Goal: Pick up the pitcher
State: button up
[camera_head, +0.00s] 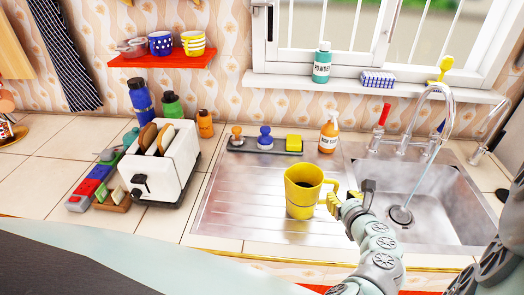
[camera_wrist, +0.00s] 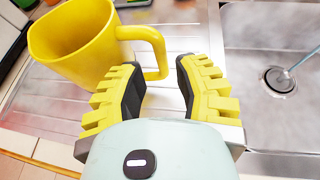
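My gripper (camera_wrist: 158,68) is open, with one yellow-padded finger on each side of the handle's lower end. I cannot tell whether either finger touches the handle.
The steel sink (camera_head: 425,205) with a running tap (camera_head: 438,115) lies right of the pitcher. A tray (camera_head: 240,148) with brushes and a sponge, and an orange soap bottle (camera_head: 329,134), stand behind. A white toaster (camera_head: 160,165) stands left. The drainboard left of the pitcher is clear.

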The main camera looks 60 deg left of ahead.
aim_at(336, 192)
jog(key=b+x, duration=0.1)
jog(key=x, duration=0.1)
jog(key=b+x, duration=0.1)
jog(key=x, duration=0.2)
jog(key=shift+f+b, duration=0.3)
jog(key=shift+b, duration=0.05)
jog(key=shift+w+a, duration=0.1)
jog(key=shift+a, duration=0.1)
jog(key=shift+o, duration=0.2)
grip_shut()
